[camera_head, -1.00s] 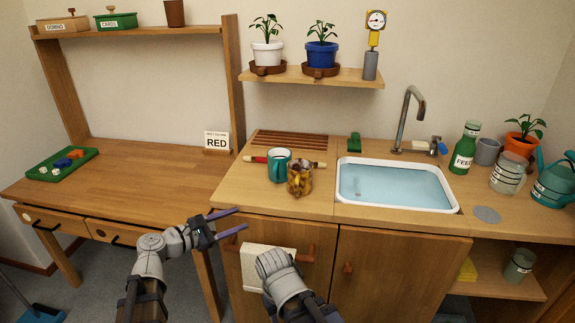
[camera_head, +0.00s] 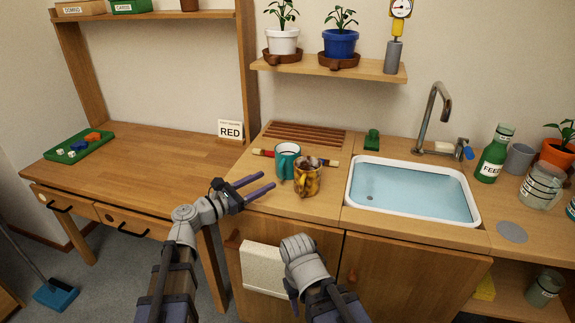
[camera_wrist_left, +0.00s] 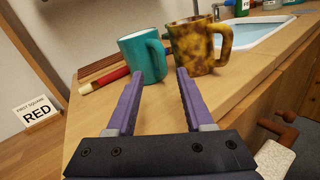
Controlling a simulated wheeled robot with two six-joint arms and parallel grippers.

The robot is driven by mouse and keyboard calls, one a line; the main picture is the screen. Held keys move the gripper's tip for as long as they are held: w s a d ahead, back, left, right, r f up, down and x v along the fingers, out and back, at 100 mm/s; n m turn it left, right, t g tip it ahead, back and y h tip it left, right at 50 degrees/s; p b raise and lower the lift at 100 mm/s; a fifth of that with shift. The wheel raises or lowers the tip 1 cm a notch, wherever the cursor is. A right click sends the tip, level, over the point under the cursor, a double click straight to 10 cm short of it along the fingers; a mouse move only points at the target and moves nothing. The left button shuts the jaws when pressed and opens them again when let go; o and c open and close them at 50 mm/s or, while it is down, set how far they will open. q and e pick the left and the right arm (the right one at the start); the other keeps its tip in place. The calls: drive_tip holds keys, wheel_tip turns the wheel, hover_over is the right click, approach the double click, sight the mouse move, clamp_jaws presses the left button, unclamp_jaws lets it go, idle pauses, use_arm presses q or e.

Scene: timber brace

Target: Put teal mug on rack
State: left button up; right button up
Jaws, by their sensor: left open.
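The teal mug (camera_head: 287,158) stands upright on the wooden counter, left of the sink. In the left wrist view the teal mug (camera_wrist_left: 143,56) is ahead, its handle on the right side. A brown-and-yellow mottled mug (camera_head: 309,180) stands close beside it, in front and to the right. The slatted wooden rack (camera_head: 305,134) lies on the counter behind the mugs. My left gripper (camera_head: 262,187) is open and empty, just short of the mugs; its fingers (camera_wrist_left: 158,82) point between them.
A red-and-cream rolling pin (camera_head: 264,153) lies between the teal mug and the rack. The sink (camera_head: 412,190) of water is to the right, with a green object (camera_head: 371,139) behind. A RED card (camera_head: 230,130) stands to the left. The desk (camera_head: 140,165) is mostly clear.

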sight(286, 165)
use_arm(q)
drive_tip(key=x, duration=0.5)
drive_tip(key=shift+d, duration=0.1)
clamp_jaws()
idle(0.3)
idle(1.0)
